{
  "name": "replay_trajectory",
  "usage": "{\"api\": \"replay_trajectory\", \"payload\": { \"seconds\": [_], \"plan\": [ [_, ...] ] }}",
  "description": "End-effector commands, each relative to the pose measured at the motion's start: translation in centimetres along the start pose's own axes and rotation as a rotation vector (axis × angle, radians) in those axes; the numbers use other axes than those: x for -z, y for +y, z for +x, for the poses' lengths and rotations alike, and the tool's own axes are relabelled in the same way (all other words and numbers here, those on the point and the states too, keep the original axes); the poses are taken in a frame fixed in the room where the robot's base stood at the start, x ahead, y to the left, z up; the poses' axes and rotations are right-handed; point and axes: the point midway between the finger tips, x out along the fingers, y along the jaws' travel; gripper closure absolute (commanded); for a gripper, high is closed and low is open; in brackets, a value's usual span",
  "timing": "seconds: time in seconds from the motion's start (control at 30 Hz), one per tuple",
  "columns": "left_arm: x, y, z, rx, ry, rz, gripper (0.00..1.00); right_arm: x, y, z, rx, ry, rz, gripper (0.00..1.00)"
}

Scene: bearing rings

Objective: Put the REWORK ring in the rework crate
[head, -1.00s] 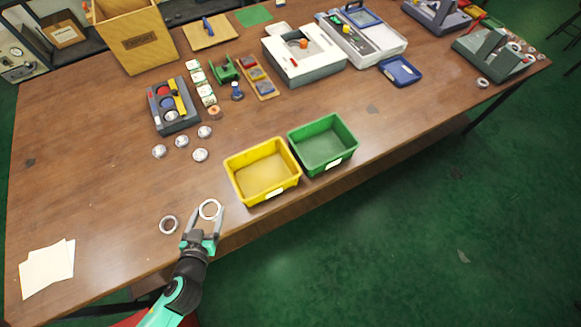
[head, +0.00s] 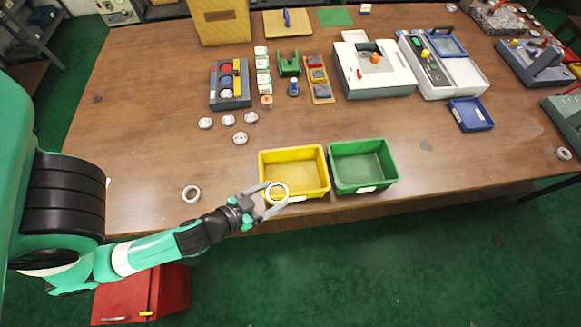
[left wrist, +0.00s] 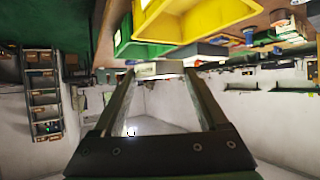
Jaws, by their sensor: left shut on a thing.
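My left gripper (head: 277,193) is shut on a pale metal ring (head: 277,183). In the head view the ring overlaps the front left part of the yellow crate (head: 293,152); its height above the rim is hard to tell. In the left wrist view the ring (left wrist: 160,69) shows edge-on between the fingertips, with the yellow crate (left wrist: 195,25) beyond it. A green crate (head: 362,146) stands just right of the yellow one. Both crates look empty. Their white labels are too small to read. A second ring (head: 191,186) lies on the table to the left. My right gripper is out of view.
Several round parts (head: 240,138) lie on the wooden table (head: 160,130) behind and left of the crates. A dark tray (head: 230,101), small blocks and white machines (head: 373,84) stand farther back. The table's front edge runs close before the crates.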

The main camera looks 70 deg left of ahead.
Motion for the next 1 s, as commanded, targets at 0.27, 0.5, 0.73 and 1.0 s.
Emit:
{"api": "replay_trajectory", "payload": {
  "seconds": [0.27,0.5,0.73,1.0],
  "plan": [
    [0.7,-2.4,3.7,0.019,0.022,-0.018,0.85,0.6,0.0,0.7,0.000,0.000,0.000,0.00],
    [-0.6,-4.9,10.1,0.012,0.019,-0.012,0.85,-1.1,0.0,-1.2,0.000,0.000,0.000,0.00],
    [-1.9,-5.9,13.2,0.008,0.017,-0.007,0.85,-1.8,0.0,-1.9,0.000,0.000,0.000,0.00],
    [-3.4,-6.4,15.1,0.008,0.015,-0.007,0.85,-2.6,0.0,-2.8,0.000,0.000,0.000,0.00]
  ]
}}
